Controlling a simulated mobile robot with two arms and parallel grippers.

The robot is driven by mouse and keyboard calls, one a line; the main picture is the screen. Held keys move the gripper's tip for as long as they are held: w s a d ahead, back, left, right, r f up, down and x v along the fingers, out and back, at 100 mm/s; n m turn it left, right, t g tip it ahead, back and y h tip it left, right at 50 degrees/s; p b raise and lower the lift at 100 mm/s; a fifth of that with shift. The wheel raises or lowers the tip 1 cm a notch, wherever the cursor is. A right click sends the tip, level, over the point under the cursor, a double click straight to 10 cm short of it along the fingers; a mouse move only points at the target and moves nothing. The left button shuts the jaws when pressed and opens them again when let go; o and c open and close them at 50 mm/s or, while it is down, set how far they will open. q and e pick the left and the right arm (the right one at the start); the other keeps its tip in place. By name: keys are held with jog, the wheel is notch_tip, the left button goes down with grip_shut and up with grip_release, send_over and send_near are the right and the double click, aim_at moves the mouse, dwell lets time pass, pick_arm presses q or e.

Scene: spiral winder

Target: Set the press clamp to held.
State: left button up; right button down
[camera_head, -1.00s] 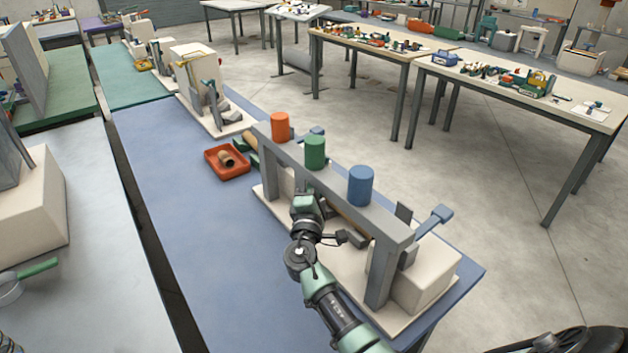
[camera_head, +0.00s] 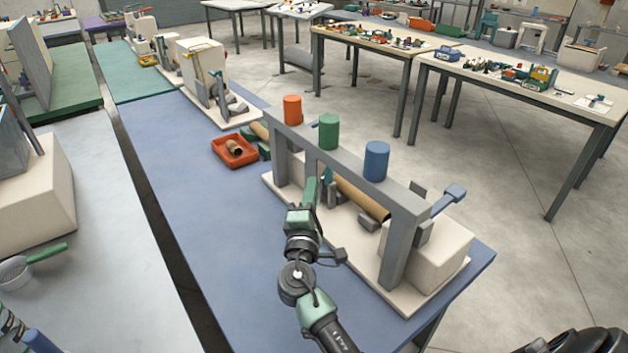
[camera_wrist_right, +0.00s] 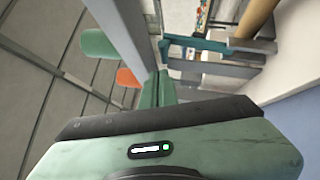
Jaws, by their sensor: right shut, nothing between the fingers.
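The spiral winder stands on the blue bench with a grey overhead frame (camera_head: 345,178). Orange (camera_head: 292,110), green (camera_head: 328,131) and blue (camera_head: 376,160) cylinders stand on its top bar. A brown tube (camera_head: 362,198) lies beneath the bar. A blue-ended lever (camera_head: 449,199) sticks out at the right end. I cannot tell which part is the press clamp. My right gripper (camera_head: 312,190) is shut and empty, at the near side of the frame below the green cylinder. In the wrist view its fingers (camera_wrist_right: 155,88) are together beside the frame bar (camera_wrist_right: 125,30). My left gripper is not in view.
A red tray (camera_head: 235,152) holding a small brown roll sits left of the winder. Another beige machine (camera_head: 203,70) stands farther back. The blue bench top (camera_head: 205,205) is clear in front of and left of the winder.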

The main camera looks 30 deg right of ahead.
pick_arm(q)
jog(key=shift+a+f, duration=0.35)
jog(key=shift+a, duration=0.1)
pick_arm(e)
jog(key=v, duration=0.2)
jog(key=shift+s+a, duration=0.2)
jog(key=shift+a, duration=0.1)
